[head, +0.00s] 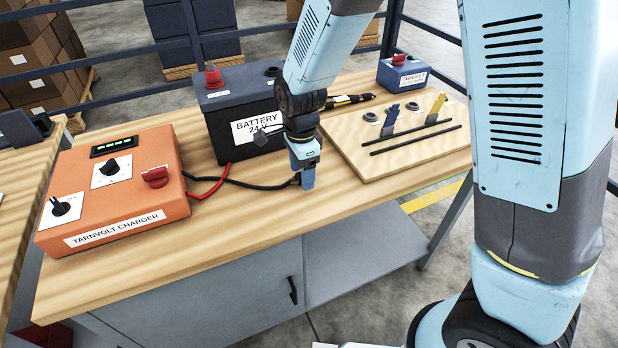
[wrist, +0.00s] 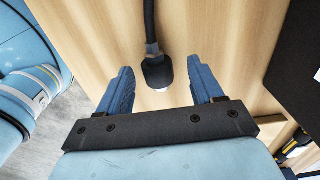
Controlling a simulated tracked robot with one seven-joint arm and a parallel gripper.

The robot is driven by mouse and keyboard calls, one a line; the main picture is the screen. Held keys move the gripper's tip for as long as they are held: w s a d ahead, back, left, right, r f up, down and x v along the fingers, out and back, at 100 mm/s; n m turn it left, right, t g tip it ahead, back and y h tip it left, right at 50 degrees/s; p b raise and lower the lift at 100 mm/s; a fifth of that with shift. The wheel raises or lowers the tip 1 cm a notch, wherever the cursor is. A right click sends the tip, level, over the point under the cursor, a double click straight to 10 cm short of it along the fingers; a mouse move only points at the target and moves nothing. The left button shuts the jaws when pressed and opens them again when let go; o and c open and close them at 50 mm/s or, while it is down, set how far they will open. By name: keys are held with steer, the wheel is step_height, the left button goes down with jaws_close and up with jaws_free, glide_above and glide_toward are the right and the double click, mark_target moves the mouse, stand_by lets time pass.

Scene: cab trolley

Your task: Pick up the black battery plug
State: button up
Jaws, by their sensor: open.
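The black battery plug (wrist: 157,70) is at the end of a thick black cable, over the wooden bench top, in the wrist view. It has a pale tip. My gripper (wrist: 161,80) is open, with one blue finger to the left of the plug and one to the right, with gaps on both sides. In the head view my gripper (head: 307,184) points down over the bench top near its front edge. The black cable (head: 255,185) runs to it from the left, and the plug there is mostly hidden by the fingers.
The dark battery (head: 218,120) stands just behind my gripper. The orange charger (head: 112,190) is at the left. A wooden board (head: 365,163) with blue and yellow handles lies to the right, with a small blue Tarnvolt box (head: 403,77) behind it.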

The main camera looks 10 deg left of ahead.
steer(key=shift+f, duration=0.3)
jaws_close()
stand_by(0.5)
